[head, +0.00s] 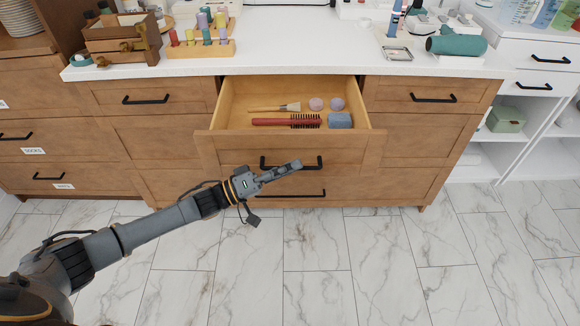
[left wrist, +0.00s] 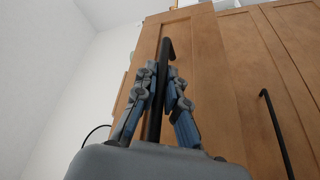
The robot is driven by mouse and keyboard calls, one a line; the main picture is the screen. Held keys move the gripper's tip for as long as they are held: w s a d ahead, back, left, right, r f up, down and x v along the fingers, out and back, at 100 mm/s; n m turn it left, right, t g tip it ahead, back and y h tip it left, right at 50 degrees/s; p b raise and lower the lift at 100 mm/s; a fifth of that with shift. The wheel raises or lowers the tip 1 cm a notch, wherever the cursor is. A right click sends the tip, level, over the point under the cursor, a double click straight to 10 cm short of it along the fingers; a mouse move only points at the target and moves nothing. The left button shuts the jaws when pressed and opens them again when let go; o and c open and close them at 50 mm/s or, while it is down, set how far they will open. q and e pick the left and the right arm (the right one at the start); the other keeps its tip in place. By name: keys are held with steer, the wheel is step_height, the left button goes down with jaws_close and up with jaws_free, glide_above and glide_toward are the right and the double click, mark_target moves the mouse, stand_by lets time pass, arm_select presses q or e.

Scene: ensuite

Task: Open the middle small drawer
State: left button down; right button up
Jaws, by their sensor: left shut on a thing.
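The middle small drawer (head: 220,146) stands pulled out from the wooden vanity, and its inside shows from above. My left gripper (head: 290,168) is at the black bar handle (head: 310,162) on its front, fingers closed around it. In the left wrist view my left gripper (left wrist: 160,95) has the dark handle bar (left wrist: 167,50) between its two fingers, against the wooden drawer front (left wrist: 205,50). Inside the drawer lie a red hairbrush (head: 285,122), a wooden brush (head: 270,108), two round pinkish items and a grey-blue block (head: 340,120). My right gripper is not in view.
Closed drawers flank it, with a left handle (head: 145,99) and a right handle (head: 433,98). A lower drawer handle (head: 297,194) is just below my gripper. The white countertop (head: 300,50) holds organisers and bottles. The marble floor (head: 320,260) in front is clear.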

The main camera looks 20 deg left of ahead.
arm_select(q)
steer(key=c, duration=1.7)
jaws_free()
steer(key=v, duration=1.2)
steer(key=shift+a, duration=0.1)
